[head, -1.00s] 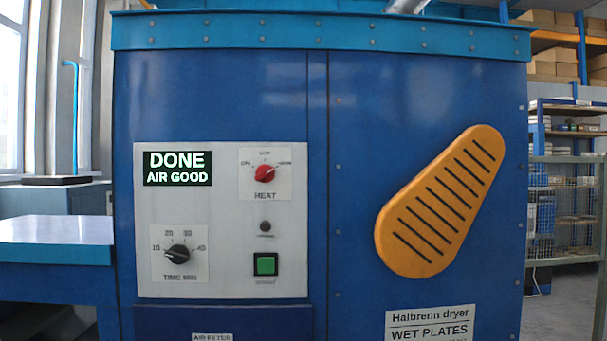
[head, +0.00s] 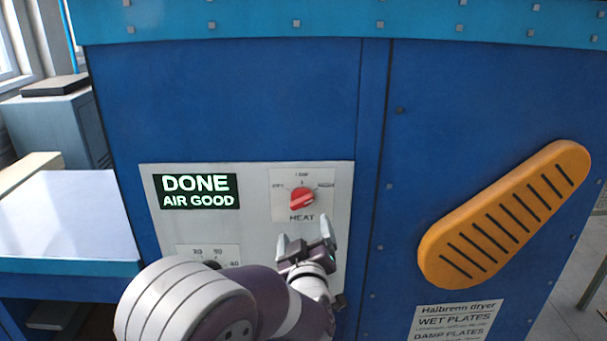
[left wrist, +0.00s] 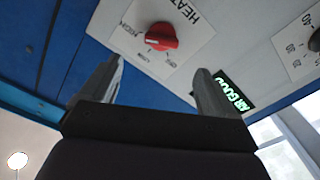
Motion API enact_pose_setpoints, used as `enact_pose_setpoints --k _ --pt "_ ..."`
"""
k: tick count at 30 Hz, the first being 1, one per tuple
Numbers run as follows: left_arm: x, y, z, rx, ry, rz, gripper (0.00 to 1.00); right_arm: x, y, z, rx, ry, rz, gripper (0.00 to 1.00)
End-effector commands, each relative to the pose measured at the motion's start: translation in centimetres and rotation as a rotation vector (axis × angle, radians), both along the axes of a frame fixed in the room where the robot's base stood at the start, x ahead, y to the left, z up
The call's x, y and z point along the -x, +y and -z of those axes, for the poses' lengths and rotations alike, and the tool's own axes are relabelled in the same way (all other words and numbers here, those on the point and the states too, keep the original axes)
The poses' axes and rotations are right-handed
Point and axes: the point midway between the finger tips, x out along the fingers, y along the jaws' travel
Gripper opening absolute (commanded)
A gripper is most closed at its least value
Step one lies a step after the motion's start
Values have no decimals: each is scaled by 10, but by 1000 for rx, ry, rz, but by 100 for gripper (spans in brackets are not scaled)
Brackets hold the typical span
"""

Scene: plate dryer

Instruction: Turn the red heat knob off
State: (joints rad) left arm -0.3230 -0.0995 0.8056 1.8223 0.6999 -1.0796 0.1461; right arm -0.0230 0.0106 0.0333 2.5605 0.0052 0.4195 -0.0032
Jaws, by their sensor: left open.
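The red heat knob (head: 302,198) sits on a white label marked HEAT on the dryer's pale control panel (head: 255,215), in the upper right of that panel. In the left wrist view the knob (left wrist: 161,37) is ahead of the jaws, near the top middle. My left gripper (head: 306,240) is open and empty, just below the knob in the head view and apart from it. Its two fingers (left wrist: 155,85) stand spread on either side in the left wrist view, short of the knob. The pointer's exact setting is hard to read. My right gripper is not seen.
A lit display (head: 197,190) reads DONE, AIR GOOD. The time dial (head: 212,264) is partly hidden behind my left arm. An orange slotted guard (head: 505,214) sticks out on the right of the blue dryer. A table (head: 75,215) stands at the left.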

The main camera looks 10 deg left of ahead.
Motion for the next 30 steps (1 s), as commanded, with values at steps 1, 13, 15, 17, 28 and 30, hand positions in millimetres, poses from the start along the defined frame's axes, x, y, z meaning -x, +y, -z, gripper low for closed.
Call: enact_pose_setpoints --k 1,13,15,17,28,30 --pt "-8 3 -1 -2 2 -4 89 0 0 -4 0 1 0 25" --pt "-97 29 -1 0 3 -1 89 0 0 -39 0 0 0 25" --pt "-105 31 0 -1 3 0 89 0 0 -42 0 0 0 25" --pt "-110 32 1 -1 2 1 89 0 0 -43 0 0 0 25" --pt "-114 34 3 -1 3 1 83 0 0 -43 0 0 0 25" --pt "-114 34 3 -1 3 1 60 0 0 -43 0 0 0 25"
